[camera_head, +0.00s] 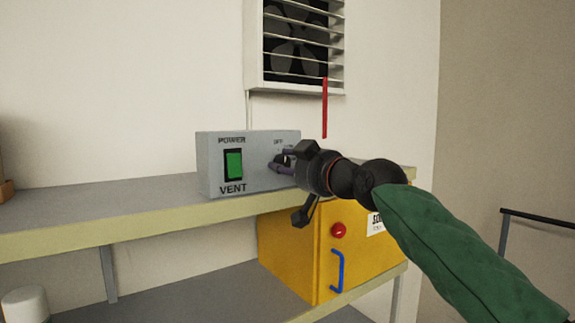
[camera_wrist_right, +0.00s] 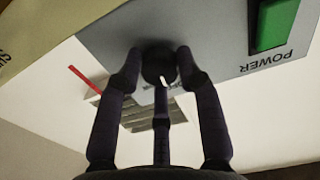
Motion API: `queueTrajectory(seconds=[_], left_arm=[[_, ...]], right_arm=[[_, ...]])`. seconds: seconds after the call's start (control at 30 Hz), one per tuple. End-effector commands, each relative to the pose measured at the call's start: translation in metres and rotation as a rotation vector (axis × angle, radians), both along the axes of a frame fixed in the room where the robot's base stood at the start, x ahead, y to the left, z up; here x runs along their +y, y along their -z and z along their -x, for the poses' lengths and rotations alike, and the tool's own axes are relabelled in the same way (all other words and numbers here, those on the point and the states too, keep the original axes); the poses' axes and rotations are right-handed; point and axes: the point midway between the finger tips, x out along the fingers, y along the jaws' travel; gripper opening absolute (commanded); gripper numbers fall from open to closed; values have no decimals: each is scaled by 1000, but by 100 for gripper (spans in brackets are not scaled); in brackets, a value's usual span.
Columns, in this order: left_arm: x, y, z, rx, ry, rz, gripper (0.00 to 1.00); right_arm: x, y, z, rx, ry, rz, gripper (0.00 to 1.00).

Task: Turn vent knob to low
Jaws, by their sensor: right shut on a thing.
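The grey vent control box (camera_head: 212,160) stands on the upper shelf in the head view, with a green power switch (camera_head: 234,164) and the words POWER and VENT. My right gripper (camera_head: 282,162) is at the right part of its front and hides the knob there. In the right wrist view the knob (camera_wrist_right: 157,62) is dark and round with a white mark, and the fingers of my right gripper (camera_wrist_right: 158,75) are closed around it. The green switch (camera_wrist_right: 276,22) also shows there. The knob's setting labels are mostly hidden. My left gripper is not in view.
A wall vent (camera_head: 254,50) with slats and a fan is above the box, with a red strip (camera_head: 325,108) hanging below it. A yellow cabinet (camera_head: 287,247) with a red button and blue handle sits under the upper shelf (camera_head: 110,212). A white cylinder (camera_head: 25,305) is at lower left.

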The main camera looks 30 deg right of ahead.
Motion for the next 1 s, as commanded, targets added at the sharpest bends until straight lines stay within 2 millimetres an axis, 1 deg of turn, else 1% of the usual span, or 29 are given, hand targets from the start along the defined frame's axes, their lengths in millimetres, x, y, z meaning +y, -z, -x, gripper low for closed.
queueTrajectory(seconds=[0.03, 0.6, 0.8, 1.0], left_arm=[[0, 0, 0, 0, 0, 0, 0], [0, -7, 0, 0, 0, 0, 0], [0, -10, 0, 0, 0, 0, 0], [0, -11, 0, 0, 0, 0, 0]], right_arm=[[1, 2, -1, 7, -1, -25, 4], [2, 3, -2, 46, -2, -479, 4], [2, 3, -2, 57, -1, -601, 4], [2, 4, -2, 64, -1, -675, 4]])
